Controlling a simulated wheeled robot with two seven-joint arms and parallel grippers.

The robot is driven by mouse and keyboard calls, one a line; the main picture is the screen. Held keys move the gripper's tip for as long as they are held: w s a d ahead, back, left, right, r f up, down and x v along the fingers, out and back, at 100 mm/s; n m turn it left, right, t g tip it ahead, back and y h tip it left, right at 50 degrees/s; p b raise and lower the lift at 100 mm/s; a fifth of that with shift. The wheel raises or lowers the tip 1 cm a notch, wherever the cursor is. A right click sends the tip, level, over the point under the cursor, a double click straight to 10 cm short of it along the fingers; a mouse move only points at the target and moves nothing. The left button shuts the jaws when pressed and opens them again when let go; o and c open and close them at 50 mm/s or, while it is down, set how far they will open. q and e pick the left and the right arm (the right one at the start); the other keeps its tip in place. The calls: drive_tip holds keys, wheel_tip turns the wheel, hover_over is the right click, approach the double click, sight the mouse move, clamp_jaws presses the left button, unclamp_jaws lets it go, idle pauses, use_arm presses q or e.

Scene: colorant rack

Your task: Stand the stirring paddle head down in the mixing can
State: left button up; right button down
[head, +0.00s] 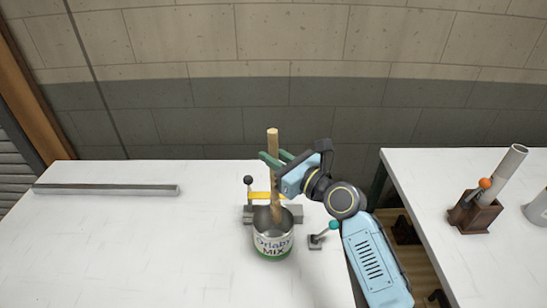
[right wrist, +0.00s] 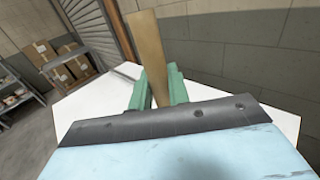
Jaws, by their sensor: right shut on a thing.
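The mixing can (head: 273,247), a metal can with a white label and green base band, stands open on the white table. The stirring paddle (head: 273,145) is a wooden stick, close to upright, with its lower end inside the can's mouth. Its head is hidden in the can, so I cannot tell if it touches the bottom. My right gripper (head: 274,160) is shut on the paddle's upper shaft, well above the rim. In the right wrist view the paddle (right wrist: 147,50) rises between the green fingers (right wrist: 157,88). My left gripper is not in view.
A clamp-like fixture with a yellow bar (head: 260,195) and black knob stands behind the can. A small lever with a teal knob (head: 333,225) sits right of it. A grey bar (head: 105,189) lies at left. A second table holds a wooden holder (head: 474,214).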

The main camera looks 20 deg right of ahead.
drive_tip(key=shift+f+b, duration=3.5)
drive_tip(key=shift+f, duration=1.85)
drive_tip(key=c, duration=1.3)
unclamp_jaws()
drive_tip(key=shift+o, duration=0.2)
drive_tip(key=v, duration=1.3)
drive_tip(key=shift+s, duration=0.15)
drive_tip(key=shift+d, duration=0.1)
